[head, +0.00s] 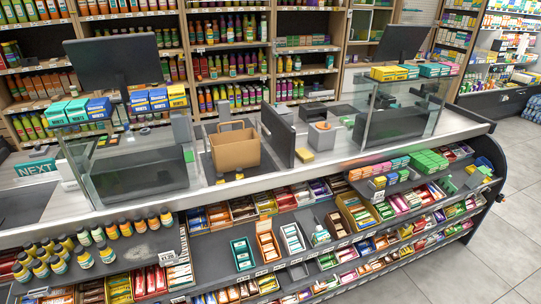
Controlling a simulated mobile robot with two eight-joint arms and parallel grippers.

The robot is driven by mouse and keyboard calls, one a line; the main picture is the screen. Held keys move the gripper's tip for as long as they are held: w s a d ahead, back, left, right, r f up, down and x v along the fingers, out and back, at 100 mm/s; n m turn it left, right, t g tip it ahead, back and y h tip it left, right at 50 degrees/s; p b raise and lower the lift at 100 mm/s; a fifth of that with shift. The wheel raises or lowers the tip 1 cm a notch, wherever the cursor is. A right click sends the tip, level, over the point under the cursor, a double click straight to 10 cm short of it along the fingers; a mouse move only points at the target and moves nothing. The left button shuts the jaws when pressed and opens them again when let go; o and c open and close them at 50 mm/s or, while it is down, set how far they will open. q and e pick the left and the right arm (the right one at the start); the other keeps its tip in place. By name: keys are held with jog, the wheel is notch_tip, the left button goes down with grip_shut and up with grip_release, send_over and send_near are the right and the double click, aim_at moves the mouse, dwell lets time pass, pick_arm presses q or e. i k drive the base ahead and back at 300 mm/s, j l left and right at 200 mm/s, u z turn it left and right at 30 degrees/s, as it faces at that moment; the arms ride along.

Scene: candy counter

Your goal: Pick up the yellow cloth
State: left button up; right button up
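A small yellow item (304,155) lies on the checkout counter (330,161), just right of the dark upright screen. It may be the yellow cloth, but it is too small to tell for sure. Smaller yellow spots (239,176) show near the counter's front edge, below the brown paper bag; I cannot tell what they are. Neither of my grippers is in view.
The brown paper bag (235,149) and the dark screen (278,134) stand left of the yellow item. A grey box (322,136) stands behind it. Clear panels (383,115) rise on the right. Candy shelves (290,238) project below the counter. Grey floor (480,255) is open at right.

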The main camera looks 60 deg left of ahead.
aim_at(305, 157)
jog(key=u, duration=2.7)
